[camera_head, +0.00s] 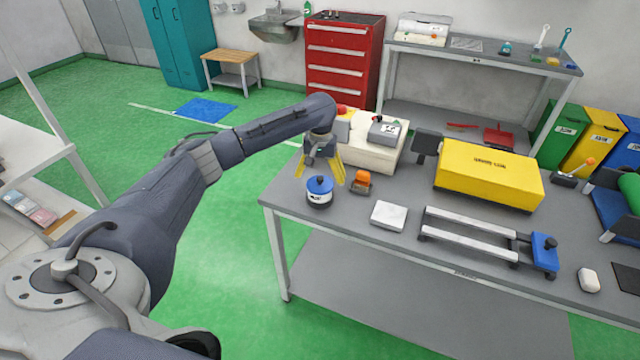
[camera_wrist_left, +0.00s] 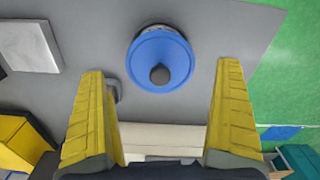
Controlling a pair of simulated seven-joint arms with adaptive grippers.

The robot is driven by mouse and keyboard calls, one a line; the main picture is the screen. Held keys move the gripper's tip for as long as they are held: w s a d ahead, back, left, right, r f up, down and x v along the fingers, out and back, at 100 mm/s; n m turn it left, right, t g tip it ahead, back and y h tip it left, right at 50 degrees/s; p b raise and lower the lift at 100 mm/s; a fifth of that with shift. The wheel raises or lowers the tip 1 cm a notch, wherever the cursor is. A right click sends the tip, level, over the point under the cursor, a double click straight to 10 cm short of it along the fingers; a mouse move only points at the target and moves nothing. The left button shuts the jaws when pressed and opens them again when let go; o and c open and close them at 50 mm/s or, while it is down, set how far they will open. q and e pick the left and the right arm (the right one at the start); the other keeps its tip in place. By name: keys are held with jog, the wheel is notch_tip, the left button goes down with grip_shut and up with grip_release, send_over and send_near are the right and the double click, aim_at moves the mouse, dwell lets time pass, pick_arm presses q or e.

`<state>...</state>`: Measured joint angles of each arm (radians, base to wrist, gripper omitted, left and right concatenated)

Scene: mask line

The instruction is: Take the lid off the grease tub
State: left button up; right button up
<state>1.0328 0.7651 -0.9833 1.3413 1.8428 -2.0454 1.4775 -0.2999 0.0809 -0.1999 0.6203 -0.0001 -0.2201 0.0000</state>
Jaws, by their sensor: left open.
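The grease tub (camera_head: 318,201) is a small white pot with a dark band at the left end of the grey workbench. Its blue lid (camera_head: 320,185) with a dark round knob is on it. In the left wrist view the lid (camera_wrist_left: 160,60) shows from above, between and beyond the fingertips. My left gripper (camera_head: 321,170) has yellow fingers, spread wide and empty. It hangs just behind and above the tub, apart from the lid. My right gripper is not in view.
An orange-topped block (camera_head: 361,180) stands close right of the tub. A white square block (camera_head: 389,215) lies farther right. A cream machine (camera_head: 370,150) stands behind the gripper. A yellow case (camera_head: 489,173) and a metal rail frame (camera_head: 470,228) occupy the bench's middle.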

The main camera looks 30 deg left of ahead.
pick_arm(q)
jog(key=shift+f, duration=1.2)
jog(key=c, duration=1)
